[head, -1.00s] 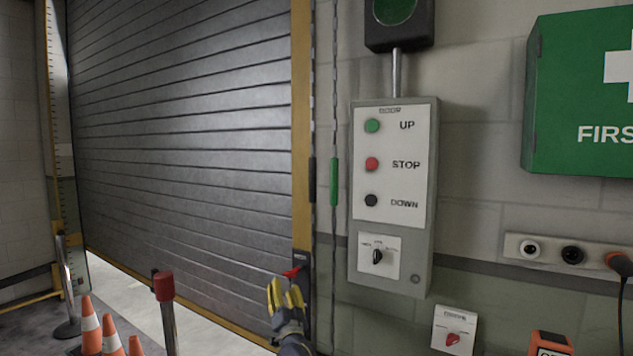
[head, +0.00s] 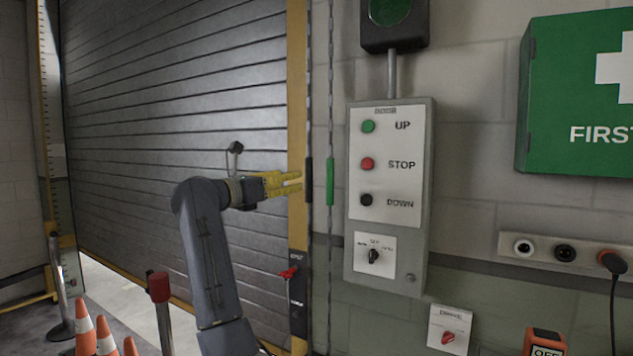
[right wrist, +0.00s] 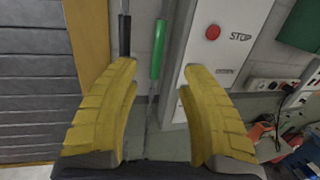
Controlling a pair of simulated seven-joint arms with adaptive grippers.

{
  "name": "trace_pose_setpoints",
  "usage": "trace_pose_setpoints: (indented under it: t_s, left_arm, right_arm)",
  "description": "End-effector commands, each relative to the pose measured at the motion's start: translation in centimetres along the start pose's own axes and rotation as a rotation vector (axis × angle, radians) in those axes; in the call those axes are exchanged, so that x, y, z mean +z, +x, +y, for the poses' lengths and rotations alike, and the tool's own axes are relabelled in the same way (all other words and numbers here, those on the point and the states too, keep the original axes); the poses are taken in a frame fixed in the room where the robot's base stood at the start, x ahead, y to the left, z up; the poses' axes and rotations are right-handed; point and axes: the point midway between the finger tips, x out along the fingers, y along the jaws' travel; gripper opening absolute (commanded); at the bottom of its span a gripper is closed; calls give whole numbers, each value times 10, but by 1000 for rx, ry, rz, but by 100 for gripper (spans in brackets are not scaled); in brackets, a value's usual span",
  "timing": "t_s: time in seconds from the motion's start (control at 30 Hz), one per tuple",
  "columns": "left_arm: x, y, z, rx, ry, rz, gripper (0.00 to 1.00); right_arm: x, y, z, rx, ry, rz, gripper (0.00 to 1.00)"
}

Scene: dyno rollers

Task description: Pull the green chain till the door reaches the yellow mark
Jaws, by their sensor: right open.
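The green chain grip (head: 330,181) hangs upright on a chain beside the control box. It also shows in the right wrist view (right wrist: 159,48), ahead of and between my right fingers. A black grip (head: 309,180) hangs on a chain just left of it. My right gripper (head: 292,182) is open and empty, left of both grips at about their height in the head view, apart from them. The grey roller door (head: 170,150) is raised a little, with a bright gap under it. I cannot make out the yellow mark for certain. My left gripper is not in view.
The control box (head: 420,180) with UP, STOP and DOWN buttons is right of the chains. Cones (head: 106,338) and a red-topped post (head: 160,288) stand at lower left. Sockets (head: 565,252) are at right.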

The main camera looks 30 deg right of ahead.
Motion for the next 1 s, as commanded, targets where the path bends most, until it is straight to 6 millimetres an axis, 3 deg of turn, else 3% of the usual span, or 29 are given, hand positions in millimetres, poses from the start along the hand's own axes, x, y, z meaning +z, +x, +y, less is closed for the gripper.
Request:
trace_pose_setpoints:
  t_s: [0.1, 0.37, 1.0]
  left_arm:
    - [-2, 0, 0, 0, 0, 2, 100]
    - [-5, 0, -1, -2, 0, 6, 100]
    - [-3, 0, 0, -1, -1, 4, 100]
  right_arm:
    - [-12, 0, 2, 7, 29, 52, 44]
    - [-18, 19, 2, 2, 40, 70, 44]
    - [-24, 130, 2, 2, 38, 66, 44]
